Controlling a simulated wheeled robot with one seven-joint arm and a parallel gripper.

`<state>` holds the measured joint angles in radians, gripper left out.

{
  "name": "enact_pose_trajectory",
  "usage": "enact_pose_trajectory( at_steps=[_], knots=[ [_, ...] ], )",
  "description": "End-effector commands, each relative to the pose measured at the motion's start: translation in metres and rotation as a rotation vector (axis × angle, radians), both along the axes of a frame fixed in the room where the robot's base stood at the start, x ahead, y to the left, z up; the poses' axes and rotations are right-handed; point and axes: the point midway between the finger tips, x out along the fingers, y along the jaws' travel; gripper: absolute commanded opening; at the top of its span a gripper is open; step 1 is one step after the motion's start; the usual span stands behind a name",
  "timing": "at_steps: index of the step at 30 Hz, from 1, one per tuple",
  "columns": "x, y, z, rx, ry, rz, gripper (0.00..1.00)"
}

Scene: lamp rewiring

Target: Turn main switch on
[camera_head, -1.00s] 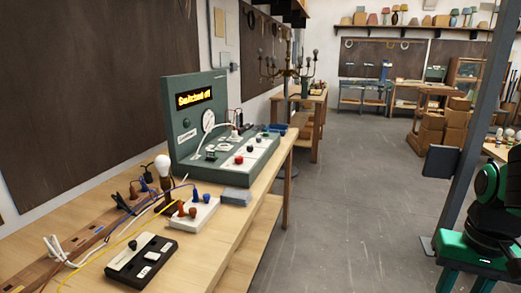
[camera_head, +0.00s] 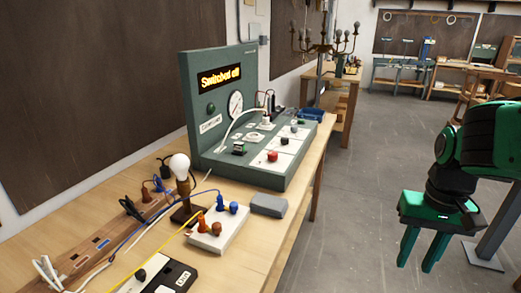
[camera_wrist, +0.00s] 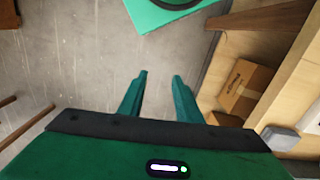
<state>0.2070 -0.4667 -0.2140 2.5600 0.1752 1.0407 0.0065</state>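The green test panel (camera_head: 218,122) stands on the workbench in the head view, and its display (camera_head: 219,78) reads "Switched off". My gripper (camera_head: 417,248) hangs over the floor to the right of the bench, fingers pointing down, well apart from the panel. In the wrist view my gripper (camera_wrist: 159,80) is open, with nothing between its fingers.
A bulb (camera_head: 180,166) on a stand, a white terminal block (camera_head: 218,228), a grey block (camera_head: 268,205), a black box (camera_head: 165,275) and loose wires lie on the bench. In the wrist view a cardboard box (camera_wrist: 245,90) sits low at right. The floor (camera_head: 350,190) beside the bench is clear.

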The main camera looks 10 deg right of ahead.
Motion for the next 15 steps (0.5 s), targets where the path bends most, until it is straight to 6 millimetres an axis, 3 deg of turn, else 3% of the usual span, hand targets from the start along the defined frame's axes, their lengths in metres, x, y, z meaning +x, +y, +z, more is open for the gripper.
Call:
enact_pose_trajectory(
  at_steps=[5,6,8,10,13,15],
  knots=[
    [0.0,0.0,0.0,0.0,0.0,0.0,0.31],
    [0.0,0.0,0.0,0.0,0.0,0.0,0.34],
    [-0.002,0.0,0.002,0.0,-0.002,0.003,0.48],
    [-0.005,-0.001,0.01,-0.001,-0.015,0.017,0.48],
    [0.017,-0.001,0.024,-0.005,-0.015,0.077,0.48],
    [0.045,-0.001,0.039,-0.009,-0.014,0.15,0.48]
  ],
)
